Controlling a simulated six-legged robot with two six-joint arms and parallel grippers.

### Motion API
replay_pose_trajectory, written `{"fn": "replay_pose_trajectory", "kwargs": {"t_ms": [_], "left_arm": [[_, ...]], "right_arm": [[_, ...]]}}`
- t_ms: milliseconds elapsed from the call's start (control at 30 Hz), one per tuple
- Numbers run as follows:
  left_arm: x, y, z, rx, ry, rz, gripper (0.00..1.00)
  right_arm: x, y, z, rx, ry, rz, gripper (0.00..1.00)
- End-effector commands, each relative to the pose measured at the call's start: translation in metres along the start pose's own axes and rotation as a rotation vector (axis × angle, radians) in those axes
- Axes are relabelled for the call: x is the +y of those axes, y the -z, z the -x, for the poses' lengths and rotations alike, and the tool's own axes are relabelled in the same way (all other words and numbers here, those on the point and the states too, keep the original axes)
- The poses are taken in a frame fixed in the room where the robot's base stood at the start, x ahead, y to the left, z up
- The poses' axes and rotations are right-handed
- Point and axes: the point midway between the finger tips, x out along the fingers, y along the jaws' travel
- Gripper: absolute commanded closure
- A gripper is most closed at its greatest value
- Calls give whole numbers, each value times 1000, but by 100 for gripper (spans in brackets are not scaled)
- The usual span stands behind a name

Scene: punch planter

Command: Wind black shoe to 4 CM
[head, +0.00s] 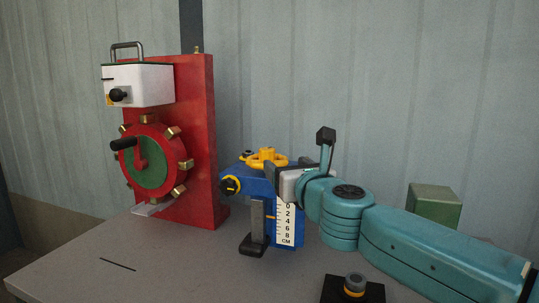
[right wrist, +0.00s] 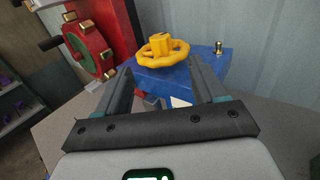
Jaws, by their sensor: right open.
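A blue stand (head: 285,236) holds a white scale marked 0, 2, 4, 6, 8 CM (head: 286,222). A black shoe (head: 252,245) hangs on a grey post at the scale's left, low, near the 8 end. A yellow handwheel (head: 266,159) sits on top of the stand; it also shows in the right wrist view (right wrist: 162,50). A yellow-and-black knob (head: 230,186) is on the stand's left side. My right gripper (right wrist: 160,75) is open, its fingers pointing at the handwheel, one on each side of it; I cannot tell whether they touch it. My left gripper is out of view.
A red upright panel (head: 200,130) with a red-green wheel (head: 150,165) and a white box (head: 140,82) stands at the left. A green block (head: 435,204) is behind my right arm. A black base with a grey-orange knob (head: 353,285) sits at the front.

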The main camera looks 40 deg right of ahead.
Motion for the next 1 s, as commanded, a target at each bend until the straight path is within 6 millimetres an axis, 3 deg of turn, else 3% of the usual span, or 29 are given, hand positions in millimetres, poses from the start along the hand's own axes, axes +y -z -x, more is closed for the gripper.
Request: {"fn": "replay_pose_trajectory", "kwargs": {"t_ms": [300, 500, 700, 933, 1000], "left_arm": [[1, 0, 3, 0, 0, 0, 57], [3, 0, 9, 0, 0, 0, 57], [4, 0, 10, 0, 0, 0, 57], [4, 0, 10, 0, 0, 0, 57], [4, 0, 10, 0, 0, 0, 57]], "right_arm": [[1, 0, -78, 2, 0, 1, 31], [1, -1, -111, 2, -1, 0, 31], [0, 0, -123, 1, 0, 0, 31], [0, 1, -123, 1, -1, 0, 31], [0, 1, -123, 1, -1, 0, 53]]}}
